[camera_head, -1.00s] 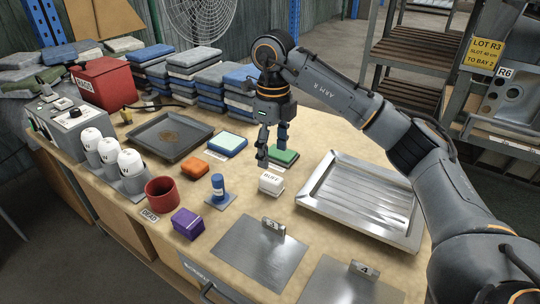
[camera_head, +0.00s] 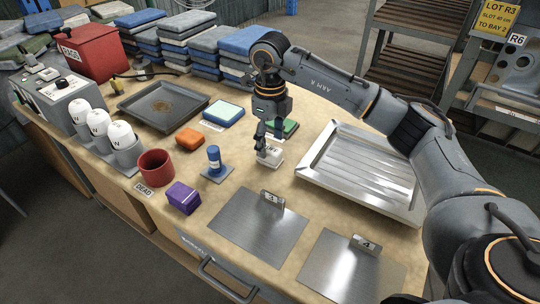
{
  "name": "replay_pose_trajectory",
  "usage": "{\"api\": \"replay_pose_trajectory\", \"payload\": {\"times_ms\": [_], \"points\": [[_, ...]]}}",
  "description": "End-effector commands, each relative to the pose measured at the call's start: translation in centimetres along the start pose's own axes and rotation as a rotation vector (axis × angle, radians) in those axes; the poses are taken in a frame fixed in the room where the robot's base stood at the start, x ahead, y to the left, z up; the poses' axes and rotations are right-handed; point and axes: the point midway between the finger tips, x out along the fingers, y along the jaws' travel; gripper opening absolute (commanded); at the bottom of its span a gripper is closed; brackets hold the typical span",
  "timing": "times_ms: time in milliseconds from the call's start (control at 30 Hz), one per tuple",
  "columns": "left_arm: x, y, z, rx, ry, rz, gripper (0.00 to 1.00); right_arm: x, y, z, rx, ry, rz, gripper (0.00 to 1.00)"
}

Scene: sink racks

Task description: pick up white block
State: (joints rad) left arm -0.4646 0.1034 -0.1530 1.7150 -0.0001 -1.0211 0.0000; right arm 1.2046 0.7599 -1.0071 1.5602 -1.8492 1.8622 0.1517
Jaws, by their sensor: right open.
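The white block (camera_head: 271,157), with dark lettering on its side, sits on the tan bench top near the middle of the head view. My right gripper (camera_head: 269,142) is just above and at the block, fingers pointing down and apart. One finger overlaps the block's upper left part in the picture. I cannot tell whether the fingers touch it. My left gripper is out of view.
A green block (camera_head: 290,127) stands close behind the white block. A ribbed metal tray (camera_head: 318,185) is to the right. Metal plates lie in front.

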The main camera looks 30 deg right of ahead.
Motion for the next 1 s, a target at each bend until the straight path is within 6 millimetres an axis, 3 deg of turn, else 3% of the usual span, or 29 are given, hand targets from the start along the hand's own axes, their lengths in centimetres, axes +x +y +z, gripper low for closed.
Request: {"api": "replay_pose_trajectory", "payload": {"times_ms": [233, 500, 800, 1000], "points": [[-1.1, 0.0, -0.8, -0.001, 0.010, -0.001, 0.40, 3.8, 0.2, -0.1, 0.001, 0.002, 0.001, 0.64], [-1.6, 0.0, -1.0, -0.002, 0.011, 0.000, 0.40, 4.2, 0.2, -0.1, 0.000, 0.000, 0.000, 0.64], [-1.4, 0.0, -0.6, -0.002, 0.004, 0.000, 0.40, 4.2, 0.2, -0.1, 0.000, 0.000, 0.000, 0.04], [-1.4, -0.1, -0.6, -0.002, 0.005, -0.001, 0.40, 4.2, 0.2, -0.1, 0.000, 0.000, 0.000, 0.04]]}}
